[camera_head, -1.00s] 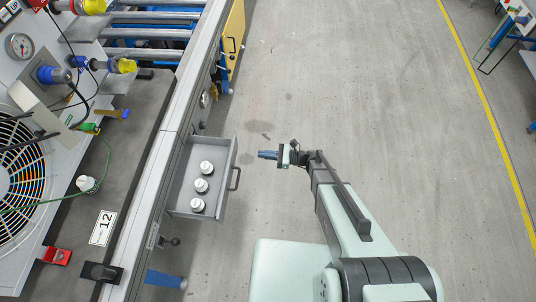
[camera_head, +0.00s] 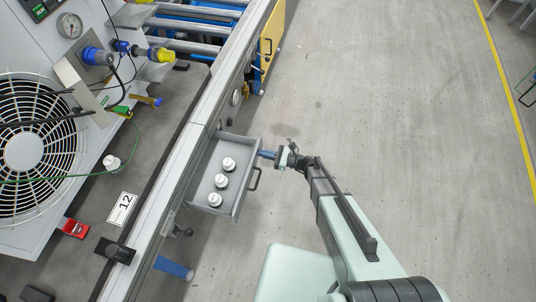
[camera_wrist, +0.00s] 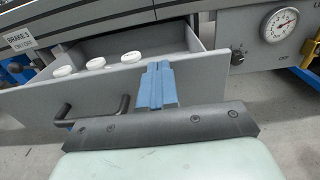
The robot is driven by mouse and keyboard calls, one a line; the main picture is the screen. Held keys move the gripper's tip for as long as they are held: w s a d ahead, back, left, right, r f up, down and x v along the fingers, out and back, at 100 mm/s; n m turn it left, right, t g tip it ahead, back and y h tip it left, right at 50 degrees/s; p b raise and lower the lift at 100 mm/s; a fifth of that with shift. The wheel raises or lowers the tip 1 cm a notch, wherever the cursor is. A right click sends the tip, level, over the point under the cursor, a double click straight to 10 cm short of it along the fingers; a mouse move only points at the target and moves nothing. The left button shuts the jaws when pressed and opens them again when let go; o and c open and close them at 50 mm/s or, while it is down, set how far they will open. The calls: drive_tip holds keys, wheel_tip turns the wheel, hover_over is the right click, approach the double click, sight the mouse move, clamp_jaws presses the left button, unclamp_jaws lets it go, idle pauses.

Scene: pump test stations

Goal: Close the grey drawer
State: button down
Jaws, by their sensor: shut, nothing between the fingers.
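The grey drawer (camera_head: 239,205) stands pulled out from the bench side, with several white bottles (camera_head: 221,181) in a row inside it. Its dark handle (camera_head: 255,179) is on the front panel. My gripper (camera_head: 262,154) is shut and empty, with its blue fingers at the far end of the drawer front, beyond the handle. In the wrist view the blue fingers (camera_wrist: 157,85) overlap the drawer front (camera_wrist: 110,95), to the right of the handle (camera_wrist: 95,116). I cannot tell whether the fingertips touch the panel.
The bench edge (camera_head: 190,130) runs along the drawer's left. A round gauge (camera_wrist: 281,24) and a knob (camera_wrist: 238,52) sit on the bench face beside the drawer. A yellow panel (camera_head: 271,38) is farther along. The floor (camera_head: 385,110) on the right is clear.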

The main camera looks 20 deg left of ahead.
drive_tip(key=shift+a, duration=0.1)
idle(0.3)
drive_tip(key=a, duration=1.6)
drive_tip(key=shift+a, duration=0.35)
